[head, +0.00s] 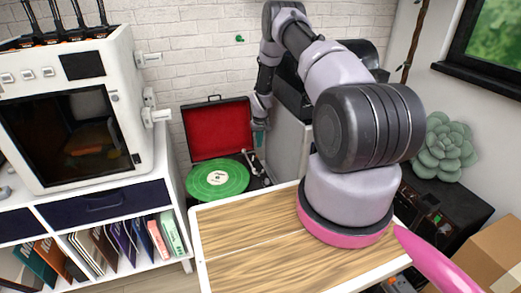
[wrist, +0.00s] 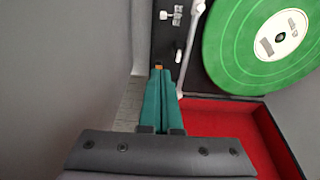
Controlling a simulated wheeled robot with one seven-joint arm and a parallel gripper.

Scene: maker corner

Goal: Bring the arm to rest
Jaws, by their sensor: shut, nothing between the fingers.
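My gripper (head: 260,137) is at the far end of my raised, bent arm and points down. It hangs by the right side of an open record player (head: 198,145), between it and a grey cabinet. In the wrist view, the two teal fingers of my gripper (wrist: 160,72) are together with nothing between them. The record player's green record (wrist: 258,42) and tone arm (wrist: 188,48) lie beyond the fingertips. I cannot tell the exact gap between the fingertips and the record player.
The grey cabinet (head: 287,150) stands close to the right of my gripper. A white shelf (head: 168,190) with books and a large white machine (head: 75,110) are at left. A green succulent (head: 441,148) and a cardboard box (head: 497,255) are at right. A brick wall is behind.

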